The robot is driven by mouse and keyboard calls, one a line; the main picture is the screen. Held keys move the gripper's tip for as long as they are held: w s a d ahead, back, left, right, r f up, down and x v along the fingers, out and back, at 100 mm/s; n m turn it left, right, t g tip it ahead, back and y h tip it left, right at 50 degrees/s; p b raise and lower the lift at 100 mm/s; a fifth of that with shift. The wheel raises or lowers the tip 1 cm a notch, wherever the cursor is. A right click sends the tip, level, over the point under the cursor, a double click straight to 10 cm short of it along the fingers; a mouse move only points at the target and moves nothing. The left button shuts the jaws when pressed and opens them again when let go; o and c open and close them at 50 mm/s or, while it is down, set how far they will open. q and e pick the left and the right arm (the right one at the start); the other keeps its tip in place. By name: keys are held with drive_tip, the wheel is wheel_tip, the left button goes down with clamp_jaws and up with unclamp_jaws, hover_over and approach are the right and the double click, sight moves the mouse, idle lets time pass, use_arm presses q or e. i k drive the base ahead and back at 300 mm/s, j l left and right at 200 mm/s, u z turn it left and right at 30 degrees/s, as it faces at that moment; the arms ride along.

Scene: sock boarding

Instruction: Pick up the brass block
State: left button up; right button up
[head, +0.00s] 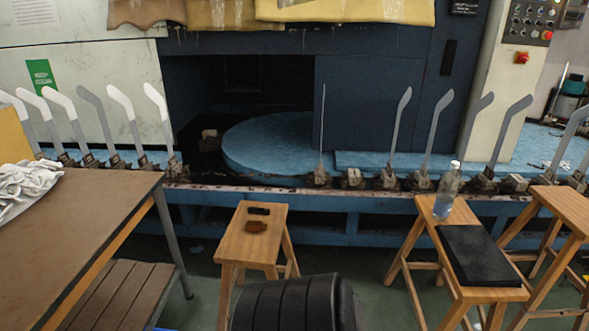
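A small brown item (256,227) lies on the seat of the wooden stool in the middle. It may be the brass block, but it is too small to be sure. A small black item (259,211) lies just behind it on the same seat. Neither of my grippers is in view, so I cannot see whether they are open or shut.
The middle wooden stool (238,246) stands in front of the blue machine rail, with a black ribbed shape (293,303) close in front. A brown table (70,225) holds white socks (28,182) at left. At right, a stool carries a clear bottle (447,193) and black cloth (478,256).

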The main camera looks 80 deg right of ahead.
sight(252, 226)
drive_tip(key=z, duration=2.35)
drive_tip(key=i+l+u, duration=0.15)
drive_tip(key=u, duration=0.3)
drive_tip(key=i+l+u, duration=0.2)
drive_tip(key=u, duration=0.25)
